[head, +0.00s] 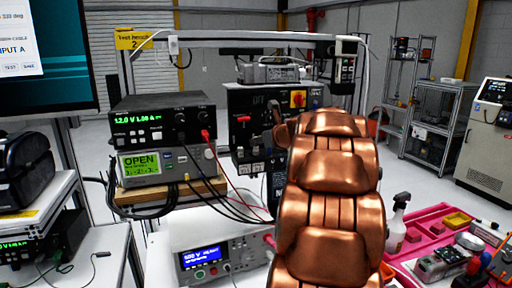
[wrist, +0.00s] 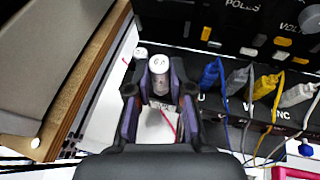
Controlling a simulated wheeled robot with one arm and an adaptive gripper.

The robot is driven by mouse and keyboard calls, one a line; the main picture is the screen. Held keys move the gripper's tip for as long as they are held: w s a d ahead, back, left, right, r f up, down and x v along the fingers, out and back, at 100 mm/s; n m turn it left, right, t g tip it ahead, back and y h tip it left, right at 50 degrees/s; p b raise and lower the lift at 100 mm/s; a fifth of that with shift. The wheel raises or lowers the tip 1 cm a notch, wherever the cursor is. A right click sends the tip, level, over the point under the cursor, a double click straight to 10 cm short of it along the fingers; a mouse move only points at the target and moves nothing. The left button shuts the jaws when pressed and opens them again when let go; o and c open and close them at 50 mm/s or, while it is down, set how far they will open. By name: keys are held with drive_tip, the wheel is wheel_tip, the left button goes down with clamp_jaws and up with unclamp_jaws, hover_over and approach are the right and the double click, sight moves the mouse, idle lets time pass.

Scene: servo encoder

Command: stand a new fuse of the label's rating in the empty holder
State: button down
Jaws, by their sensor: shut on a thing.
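My gripper (wrist: 160,92) is shut on a small upright cylinder, the fuse (wrist: 159,66), in the wrist view. The fuse has a white round top with a dark mark that I cannot read surely, and a greyish body between the two fingers. Another small white round top (wrist: 141,51) shows just behind it to the left. In the head view my copper-coloured arm covers the middle of the bench and its end reaches toward the black panel (head: 250,101). I cannot make out the empty holder or the rating label in either view.
In the wrist view a wooden board edge (wrist: 88,72) runs close on the left; blue, grey and yellow plugs (wrist: 266,86) with cables stand on the right. In the head view stacked instruments (head: 162,120) and red and black leads are left of my arm; a pink tray (head: 433,217) is right.

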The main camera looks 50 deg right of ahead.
sight(256, 148)
drive_tip(key=shift+w+d+f+p, duration=0.15)
drive_tip(key=shift+w+d+p, duration=0.1)
drive_tip(key=shift+w+d, duration=0.55)
drive_tip(key=shift+w+d+f+p, duration=0.15)
drive_tip(key=shift+w+d, duration=0.3)
drive_tip(key=shift+w, duration=0.5)
drive_tip(key=shift+f, duration=1.7)
drive_tip(key=shift+f, duration=0.15)
drive_tip(key=c, duration=1.3)
unclamp_jaws()
drive_tip(key=b+v, duration=0.2)
drive_tip(key=v, duration=1)
